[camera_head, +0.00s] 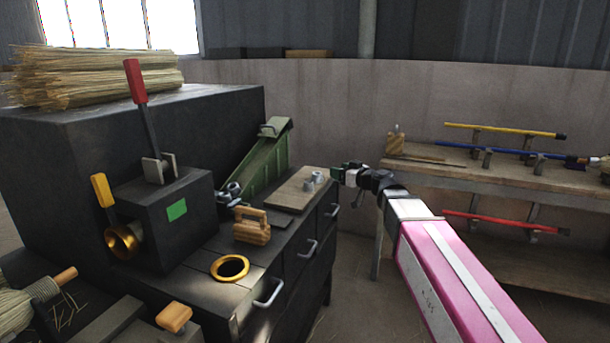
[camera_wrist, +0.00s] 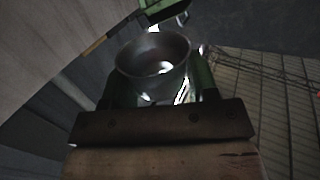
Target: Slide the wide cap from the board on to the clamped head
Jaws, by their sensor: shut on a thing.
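My gripper (camera_head: 338,173) is at the right end of the bench, just off the edge of the pale board (camera_head: 288,196). In the wrist view it is shut on a grey metal cap (camera_wrist: 140,82), a round, open-mouthed cup between two green fingers. The held cap is too small to make out clearly in the head view. Two small grey caps (camera_head: 308,184) stand on the board. A straw broom head (camera_head: 14,312) with a grey band around it lies at the lower left, cut by the picture edge; I cannot tell how it is clamped.
A green chute (camera_head: 266,160), a wooden-handled block (camera_head: 252,228) and a brass ring (camera_head: 230,268) are on the bench. A dark box with a red-handled lever (camera_head: 137,85) rises at the left. A rack of coloured handles (camera_head: 500,130) stands at the right.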

